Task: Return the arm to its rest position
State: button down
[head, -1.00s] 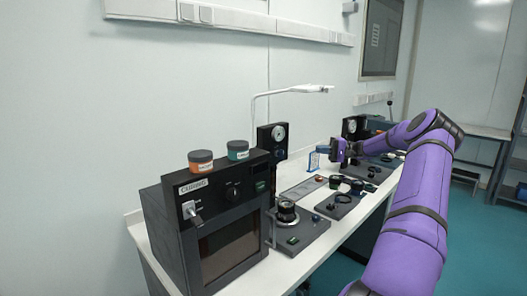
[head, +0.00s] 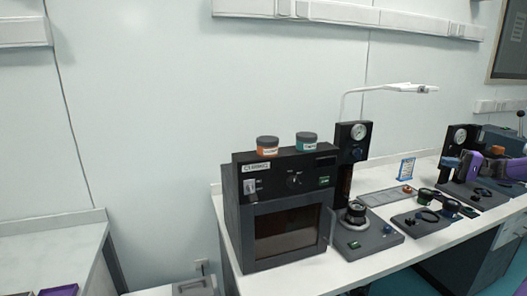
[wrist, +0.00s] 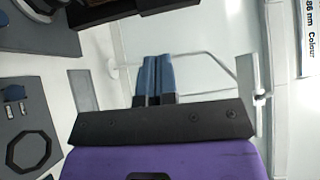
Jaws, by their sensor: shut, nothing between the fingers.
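My gripper (wrist: 153,78) shows in the wrist view with its two blue fingers together and nothing between them. In the head view my gripper (head: 450,162) is at the right, over the far part of the bench. The purple arm behind it is mostly cut off by the right edge of the picture.
A black oven (head: 285,210) stands on the white bench, with an orange-labelled jar (head: 267,146) and a teal-labelled jar (head: 306,142) on top. A gauge press (head: 353,150) and a lamp (head: 405,88) stand right of it. Another bench (head: 55,245) is at the left.

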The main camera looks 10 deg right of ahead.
jog(key=w+a+r+n+g+h, duration=0.1)
jog(key=w+a+r+g, duration=0.15)
jog(key=a, duration=0.65)
jog(key=w+a+r+n+g+h, duration=0.1)
jog(key=w+a+r+g, duration=0.2)
jog(key=a, duration=0.5)
jog(key=s+a+r+n+g+h, duration=0.1)
jog(key=s+a+r+g+h, duration=0.1)
jog(key=a, duration=0.7)
jog(key=s+a+r+n+g+h, duration=0.1)
jog(key=s+a+r+g+h, duration=0.2)
jog(key=a, duration=0.7)
jog(key=s+a+r+n+h, duration=0.1)
jog(key=s+a+r+h, duration=0.1)
jog(key=s+a, duration=0.45)
jog(key=s+a+r+n+h, duration=0.1)
jog(key=s+a+r+h, duration=0.2)
jog(key=s+a, duration=0.35)
jog(key=s+a+f+n+t+h, duration=0.1)
jog(key=s+t, duration=0.3)
jog(key=s, duration=1.4)
jog(key=shift+s+a+f+n+h, duration=0.3)
jog(key=shift+a+n+h, duration=0.2)
jog(key=shift+a+n, duration=0.15)
